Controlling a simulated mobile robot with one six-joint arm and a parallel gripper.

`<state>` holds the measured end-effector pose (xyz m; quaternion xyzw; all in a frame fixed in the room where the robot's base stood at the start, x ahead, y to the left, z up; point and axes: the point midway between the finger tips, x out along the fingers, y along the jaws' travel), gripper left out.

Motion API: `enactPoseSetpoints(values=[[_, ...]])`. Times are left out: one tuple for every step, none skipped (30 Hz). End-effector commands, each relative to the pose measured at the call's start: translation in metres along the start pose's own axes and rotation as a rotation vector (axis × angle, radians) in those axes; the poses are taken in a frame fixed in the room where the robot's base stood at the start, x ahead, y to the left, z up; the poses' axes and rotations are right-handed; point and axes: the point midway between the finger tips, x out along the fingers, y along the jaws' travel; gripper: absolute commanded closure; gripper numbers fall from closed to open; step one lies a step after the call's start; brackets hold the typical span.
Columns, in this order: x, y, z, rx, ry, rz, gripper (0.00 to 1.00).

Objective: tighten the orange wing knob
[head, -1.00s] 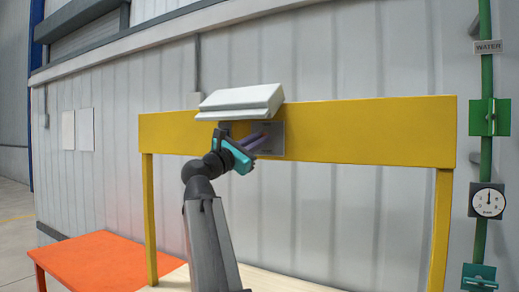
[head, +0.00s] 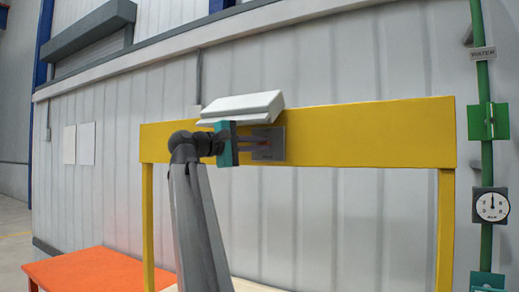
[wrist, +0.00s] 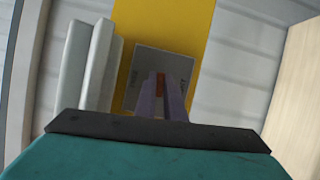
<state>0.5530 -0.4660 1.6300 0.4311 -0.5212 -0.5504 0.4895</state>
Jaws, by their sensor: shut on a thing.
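The orange wing knob (wrist: 160,82) shows as a small orange-red piece between my fingertips in the wrist view. It sits on a grey metal plate (wrist: 143,62) fixed to the yellow beam. My gripper (wrist: 161,88) has two purple fingers shut on the knob, one on each side, and they hide most of it. In the head view my gripper (head: 260,143) reaches from the left to the plate (head: 270,154), under the white housing. The knob is too small and covered there to make out clearly. The plate has small lettering that I cannot read.
A white housing (head: 242,106) juts out just above my gripper. The yellow beam (head: 370,135) runs right, with open space before it. An orange table (head: 90,270) is low left. A green pipe with a gauge (head: 491,206) is at the far right.

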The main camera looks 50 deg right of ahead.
Motion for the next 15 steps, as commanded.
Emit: enactPoseSetpoints(values=[[0.0004,0.0002,-0.0011,0.043,-0.001,-0.019,1.00],[0.0005,0.0003,-0.0009,0.069,-0.001,-0.030,1.00],[0.0004,0.0004,-0.0010,0.102,0.000,-0.044,1.00],[0.0004,0.0005,-0.0008,0.127,0.000,-0.054,1.00],[0.0004,0.0006,-0.0004,0.152,-0.001,-0.064,1.00],[0.0004,0.0006,-0.0003,0.183,-0.001,-0.077,1.00],[0.0004,0.0007,-0.0004,0.204,0.000,-0.086,1.00],[0.0004,0.0006,-0.0003,0.226,-0.001,-0.095,1.00],[0.0004,0.0004,-0.0001,0.253,-0.001,-0.106,1.00],[0.0004,0.0002,-0.0002,0.271,-0.001,-0.114,1.00],[0.0004,0.0000,-0.0003,0.289,-0.001,-0.122,1.00],[0.0004,0.0001,-0.0002,0.310,-0.001,-0.130,1.00],[0.0004,0.0002,-0.0001,0.325,-0.001,-0.136,1.00],[0.0004,0.0002,0.0000,0.338,-0.001,-0.142,1.00],[0.0003,0.0000,0.0001,0.355,-0.001,-0.149,1.00]])
